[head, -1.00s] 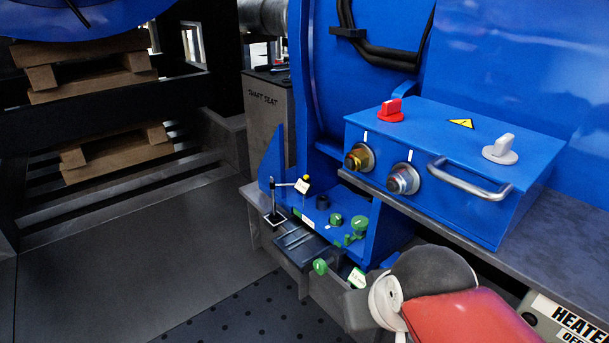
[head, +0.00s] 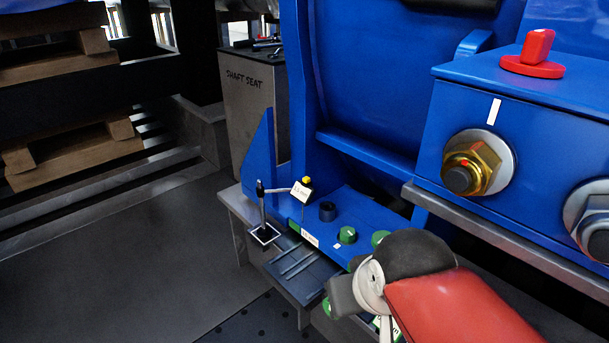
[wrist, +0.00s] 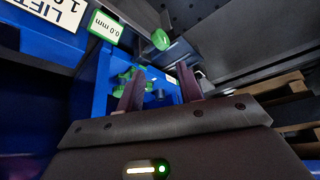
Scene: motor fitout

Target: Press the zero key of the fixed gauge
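A second, green-edged readout (wrist: 105,28) shows 0.0 mm in the wrist view. The frames do not label either as the fixed gauge. My gripper (wrist: 160,88) is open and empty, its fingers pointing toward the blue base with the green knobs. In the head view my arm hides its fingertips; the gauge stands to the left of it.
Green knobs (head: 347,235) and a black ring (head: 327,211) sit on the blue base. A shaft seat cabinet (head: 252,100) stands behind. Floor is clear at left.

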